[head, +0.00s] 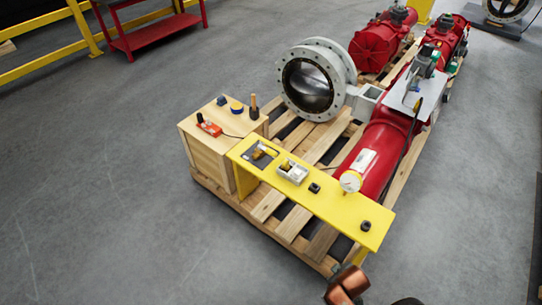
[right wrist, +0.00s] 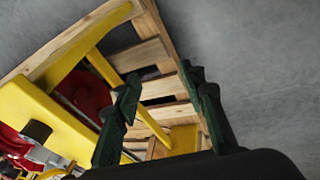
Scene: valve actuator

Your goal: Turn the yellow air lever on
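A yellow bench plate (head: 330,208) stands at the front of the wooden pallet. A small yellow lever (head: 261,153) sits on a dark grey plate at its left end. Another small yellowish part (head: 287,166) sits on a white box beside it. I cannot tell which is the air lever, nor its exact position. My right gripper (right wrist: 160,80) shows in the right wrist view with two dark green fingers apart and nothing between them. It points toward the yellow stand and pallet. My left gripper is out of view.
A white gauge (head: 350,181) and red cylinder (head: 385,150) are behind the plate. A large grey valve (head: 315,80) stands farther back. The floor left and front is clear.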

